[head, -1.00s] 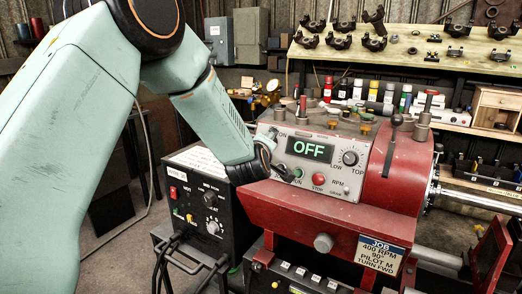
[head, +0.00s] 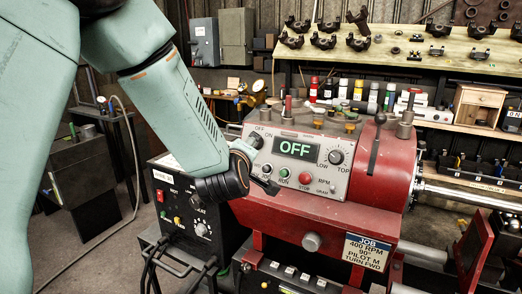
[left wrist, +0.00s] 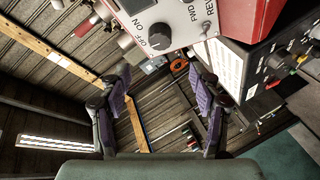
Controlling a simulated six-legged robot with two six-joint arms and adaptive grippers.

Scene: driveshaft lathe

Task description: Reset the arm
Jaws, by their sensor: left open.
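My left arm (head: 178,105) comes in from the left of the head view, its wrist bent in front of the lathe's left end. My left gripper (head: 268,184) is beside the lower left of the control panel (head: 328,180); whether it touches the panel cannot be told. In the left wrist view the left gripper (left wrist: 162,92) has its two padded fingers spread wide, with nothing between them. The OFF/ON knob (left wrist: 160,36) shows beyond the fingers. The display (head: 296,149) reads OFF. My right gripper is not seen.
The red lathe (head: 390,170) fills the right centre, with a job sign (head: 367,252) on its front. A black welder box (head: 180,212) stands close below my left wrist. A bench with metal parts (head: 410,60) runs behind. Open floor (head: 95,255) lies at the lower left.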

